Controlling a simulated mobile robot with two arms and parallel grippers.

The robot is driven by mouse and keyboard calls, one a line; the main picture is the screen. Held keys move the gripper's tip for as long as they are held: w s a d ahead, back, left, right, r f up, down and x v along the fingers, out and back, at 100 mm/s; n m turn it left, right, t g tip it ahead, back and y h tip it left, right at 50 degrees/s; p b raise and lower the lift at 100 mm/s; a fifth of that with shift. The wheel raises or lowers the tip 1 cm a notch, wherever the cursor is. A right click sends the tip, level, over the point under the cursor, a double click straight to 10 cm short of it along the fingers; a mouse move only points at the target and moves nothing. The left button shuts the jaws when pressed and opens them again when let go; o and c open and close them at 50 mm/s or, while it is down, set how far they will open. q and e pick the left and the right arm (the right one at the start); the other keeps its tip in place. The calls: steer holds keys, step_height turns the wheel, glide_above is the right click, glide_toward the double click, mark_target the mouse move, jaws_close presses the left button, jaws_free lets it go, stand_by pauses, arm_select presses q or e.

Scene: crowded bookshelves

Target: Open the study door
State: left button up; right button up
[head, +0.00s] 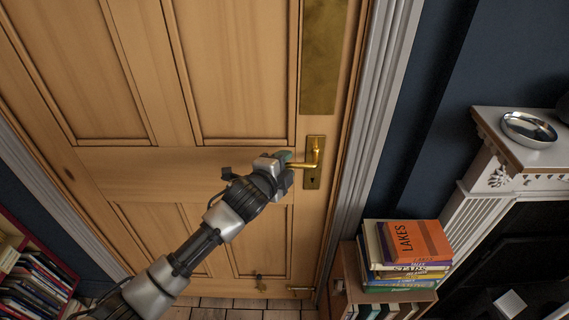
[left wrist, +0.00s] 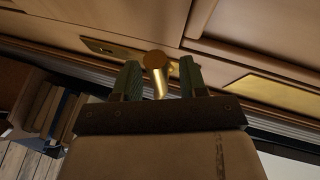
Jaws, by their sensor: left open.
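The study door (head: 160,165) is a tan wooden panelled door that looks shut in its white frame (head: 378,110). Its brass lever handle (head: 302,166) sits on a brass plate (head: 314,150) near the right edge. My left gripper (head: 287,168) is at the free end of the lever. In the left wrist view the handle (left wrist: 156,68) lies between the two green fingers of the left gripper (left wrist: 159,82), which are open with gaps visible on either side. Whether a finger touches it is unclear. My right gripper is not in view.
A stack of books (head: 405,245) stands on a low bookcase (head: 345,270) right of the door. A white mantelpiece (head: 490,150) with a silver bowl (head: 528,128) is farther right. A red bookshelf (head: 40,250) stands at lower left.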

arm_select(q)
jaws_close()
stand_by(0.3)
steer(key=shift+f, duration=0.1)
steer(key=shift+f+n+b, duration=0.5)
steer(key=shift+f+b, duration=0.05)
steer(key=shift+b, duration=0.3)
steer(key=shift+d+f+n+t+h+b, duration=0.25)
steer(key=shift+f+n+t+h+b, duration=0.25)
steer(key=shift+n+b, duration=0.55)
steer(key=shift+d+f+n+t+h+b, duration=0.3)
steer(key=shift+f+n+t+b, duration=0.35)
steer(key=shift+b, duration=0.75)
steer(key=shift+d+f+n+t+h+b, duration=0.25)
steer(key=shift+f+n+t+h+b, duration=0.3)
steer(key=shift+n+b, duration=0.5)
steer(key=shift+w+f, duration=0.1)
steer(key=shift+w, duration=0.05)
